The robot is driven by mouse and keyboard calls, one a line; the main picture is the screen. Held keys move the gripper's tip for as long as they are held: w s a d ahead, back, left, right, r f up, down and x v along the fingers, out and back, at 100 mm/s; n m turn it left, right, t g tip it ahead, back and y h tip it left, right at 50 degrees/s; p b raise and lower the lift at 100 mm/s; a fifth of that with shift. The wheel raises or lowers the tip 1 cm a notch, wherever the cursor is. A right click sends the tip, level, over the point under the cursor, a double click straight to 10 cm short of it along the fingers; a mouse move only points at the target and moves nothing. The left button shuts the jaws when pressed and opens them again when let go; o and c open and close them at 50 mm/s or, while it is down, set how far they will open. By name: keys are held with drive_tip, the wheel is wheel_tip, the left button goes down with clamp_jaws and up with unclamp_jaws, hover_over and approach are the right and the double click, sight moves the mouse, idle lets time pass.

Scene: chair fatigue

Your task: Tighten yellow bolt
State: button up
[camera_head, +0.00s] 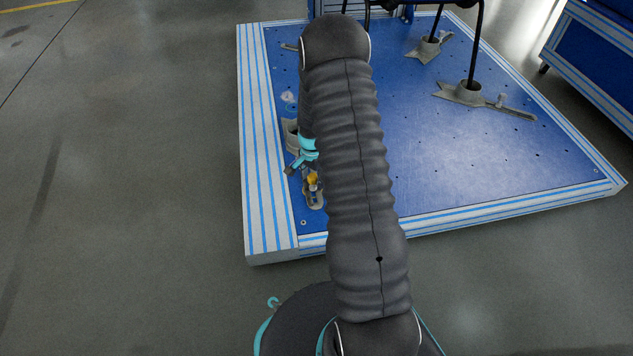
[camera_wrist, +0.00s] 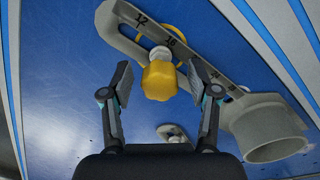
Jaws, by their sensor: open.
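The yellow bolt (camera_wrist: 160,82) shows in the middle of the wrist view, standing at the slot of a grey clamp bracket (camera_wrist: 215,92) with numbers on its arm. In the head view the bolt (camera_head: 312,179) is a small yellow spot left of my arm. My gripper (camera_wrist: 160,85) is open in the wrist view, with one finger on each side of the bolt. A gap shows between each finger and the bolt. In the head view my gripper is mostly hidden behind my arm.
A blue platform (camera_head: 440,150) with a striped edge lies under the bracket. Other grey clamps (camera_head: 465,93) hold black chair legs (camera_head: 477,45) on it. A blue striped structure (camera_head: 595,55) stands at the right. The grey floor (camera_head: 120,180) at left is clear.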

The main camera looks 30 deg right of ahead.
drive_tip(key=shift+n, duration=0.4)
drive_tip(key=n, duration=0.4)
idle(0.4)
drive_tip(key=shift+n, duration=2)
drive_tip(key=n, duration=0.4)
drive_tip(key=shift+d, duration=0.1)
